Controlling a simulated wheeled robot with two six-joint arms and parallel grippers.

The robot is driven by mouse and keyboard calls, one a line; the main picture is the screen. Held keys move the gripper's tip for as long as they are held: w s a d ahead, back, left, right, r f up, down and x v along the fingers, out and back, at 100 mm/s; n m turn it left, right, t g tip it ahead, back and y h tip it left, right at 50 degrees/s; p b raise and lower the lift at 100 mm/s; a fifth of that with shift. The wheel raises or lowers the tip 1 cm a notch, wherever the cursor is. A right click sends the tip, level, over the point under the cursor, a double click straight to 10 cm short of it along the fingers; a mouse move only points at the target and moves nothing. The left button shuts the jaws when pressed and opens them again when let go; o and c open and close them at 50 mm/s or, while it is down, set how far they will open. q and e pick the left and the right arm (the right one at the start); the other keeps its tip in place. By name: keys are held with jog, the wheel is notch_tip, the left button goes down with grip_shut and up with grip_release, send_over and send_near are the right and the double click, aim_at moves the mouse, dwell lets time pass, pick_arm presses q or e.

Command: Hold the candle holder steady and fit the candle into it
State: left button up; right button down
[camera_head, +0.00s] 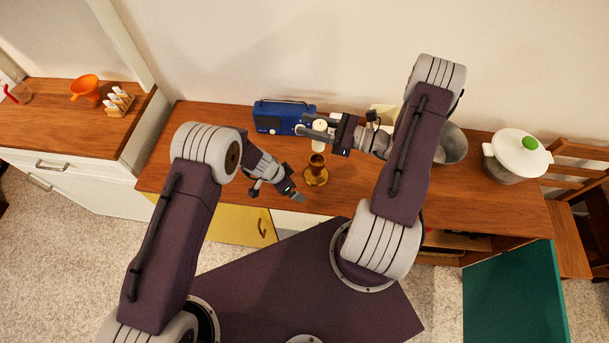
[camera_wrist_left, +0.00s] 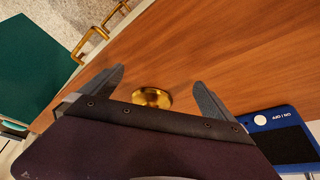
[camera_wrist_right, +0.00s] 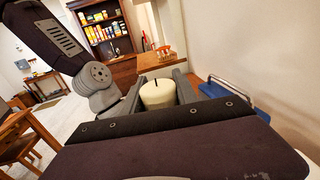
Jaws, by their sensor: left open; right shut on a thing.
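The brass candle holder (camera_head: 316,177) stands upright on the wooden counter, with a round base and a cup on top. My right gripper (camera_head: 312,128) is shut on the cream candle (camera_head: 319,144), which is upright with its lower end close to the holder's cup in the head view; I cannot tell whether they touch. The candle's top and dark wick show in the right wrist view (camera_wrist_right: 157,95). My left gripper (camera_head: 297,197) is open, to the lower left of the holder. In the left wrist view the holder's round brass part (camera_wrist_left: 152,97) shows between the fingers, partly hidden by the gripper body.
A blue radio (camera_head: 276,117) stands behind, to the left of the candle. A metal bowl (camera_head: 452,144) and a white pot with a green knob (camera_head: 516,155) stand to the right. An orange juicer (camera_head: 86,87) is on the left cabinet. Counter right of the holder is clear.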

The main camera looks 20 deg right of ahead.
aim_at(314, 175)
pick_arm(q)
jog(key=d, duration=0.3)
jog(key=w+d, duration=0.1)
jog(key=d, duration=0.5)
jog(key=shift+w, duration=0.15)
jog(key=shift+w+d+f, duration=0.1)
jog(key=shift+d+f, duration=0.1)
jog(key=shift+f, duration=0.35)
jog(key=c, duration=1.6)
jog(key=o, duration=1.6)
jog(key=shift+r, duration=0.15)
jog(key=a, duration=0.4)
jog(key=s+a, duration=0.1)
jog(key=a, duration=0.3)
jog(key=s+a, duration=0.1)
jog(key=a, duration=0.3)
jog(key=shift+a+r, duration=0.2)
jog(key=shift+r, duration=0.2)
